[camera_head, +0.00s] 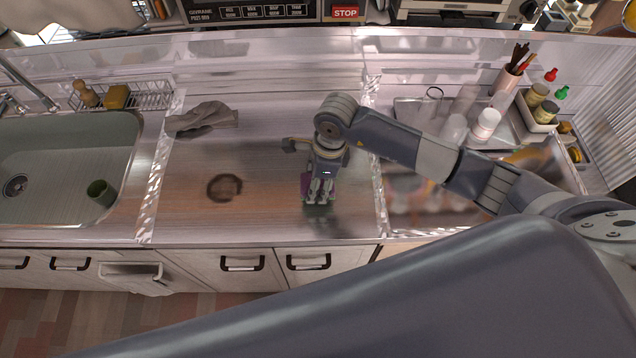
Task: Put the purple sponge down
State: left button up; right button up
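The purple sponge (305,184) is at the middle of the wooden-looking counter (262,210). It is mostly hidden by my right gripper (319,193), and purple edges show beside the fingers. My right arm comes in from the right and the gripper points down towards the counter's front. The fingers are close together and appear shut on the sponge. I cannot tell whether the sponge touches the counter. My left gripper is not in view.
A dark ring stain (224,187) marks the counter left of the gripper. A grey cloth (205,118) lies behind it. Bottles and jars crowd the right, including a white bottle (485,124).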

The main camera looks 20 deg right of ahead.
jog(key=shift+w+d, duration=0.1)
jog(key=shift+w, duration=0.1)
notch_tip(320, 180, down, 3)
jog(key=shift+p, duration=0.8)
jog(key=shift+f, duration=0.25)
jog(key=shift+f, duration=0.1)
jog(key=shift+f, duration=0.15)
jog(key=o, duration=1)
jog(key=shift+o, duration=0.2)
jog(key=shift+r, duration=0.2)
